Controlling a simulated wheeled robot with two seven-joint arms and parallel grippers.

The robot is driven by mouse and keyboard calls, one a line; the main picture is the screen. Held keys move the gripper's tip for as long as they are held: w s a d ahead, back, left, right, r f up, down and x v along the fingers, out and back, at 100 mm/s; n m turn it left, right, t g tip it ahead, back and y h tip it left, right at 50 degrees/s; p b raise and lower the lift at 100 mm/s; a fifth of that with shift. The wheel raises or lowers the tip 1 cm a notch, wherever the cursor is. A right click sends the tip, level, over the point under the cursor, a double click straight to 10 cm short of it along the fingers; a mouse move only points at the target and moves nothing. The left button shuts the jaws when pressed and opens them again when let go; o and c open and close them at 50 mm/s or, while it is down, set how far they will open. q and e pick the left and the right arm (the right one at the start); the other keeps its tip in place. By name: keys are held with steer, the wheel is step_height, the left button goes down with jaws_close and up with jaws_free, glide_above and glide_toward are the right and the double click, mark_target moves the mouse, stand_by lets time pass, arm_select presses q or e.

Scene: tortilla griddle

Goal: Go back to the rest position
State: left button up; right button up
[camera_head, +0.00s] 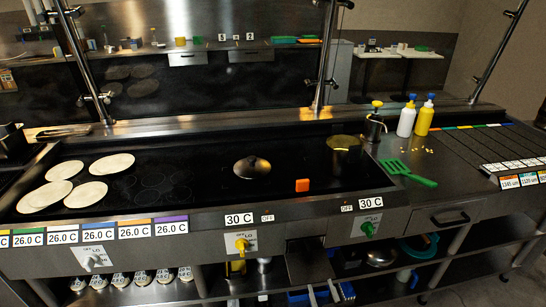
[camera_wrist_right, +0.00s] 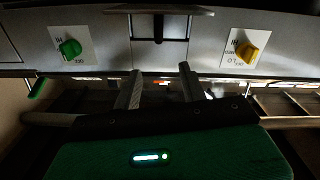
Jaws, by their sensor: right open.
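My right gripper (camera_wrist_right: 160,70) is open in the right wrist view, with nothing between its two grey fingers. It is in front of the griddle's front panel, with a green knob (camera_wrist_right: 70,48) to one side and a yellow knob (camera_wrist_right: 246,52) to the other. In the head view, two pale fingers of my right gripper (camera_head: 321,285) seem to show at the bottom edge, below the panel. It touches nothing that I can make out. My left gripper is not in view.
Several tortillas (camera_head: 112,164) lie on the griddle's left (camera_head: 215,190). A round metal lid (camera_head: 252,169) and an orange block (camera_head: 302,185) sit further right. A green spatula (camera_head: 408,173), a white bottle (camera_head: 407,118) and a yellow bottle (camera_head: 425,117) are on the right counter. Shelves run below.

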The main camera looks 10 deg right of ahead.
steer(key=s+f+g+p, duration=0.1)
steer(key=s+f+g, duration=0.3)
steer(key=f, duration=0.5)
steer(key=s+a+f+g+y+p, duration=0.1)
steer(key=s+f+g, duration=0.1)
steer(key=s+f, duration=0.5)
steer(key=s+f+g+p, duration=0.2)
steer(key=s+f, duration=0.1)
steer(key=f, duration=0.8)
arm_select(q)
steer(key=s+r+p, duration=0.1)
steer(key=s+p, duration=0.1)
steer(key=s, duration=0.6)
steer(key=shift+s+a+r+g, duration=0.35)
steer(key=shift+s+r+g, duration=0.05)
arm_select(e)
steer(key=s+d+f+g, duration=0.2)
steer(key=s+f, duration=0.3)
steer(key=s, duration=0.5)
steer(key=s+d+f+g+h, duration=0.1)
steer(key=s+d+f+g, duration=0.2)
steer(key=s, duration=0.7)
steer(key=s+d+f+g, duration=0.2)
steer(key=s+f+g, duration=0.2)
steer(key=s+f, duration=0.3)
steer(key=s, duration=0.4)
steer(key=shift+d+f, duration=0.2)
steer(key=shift+d, duration=0.05)
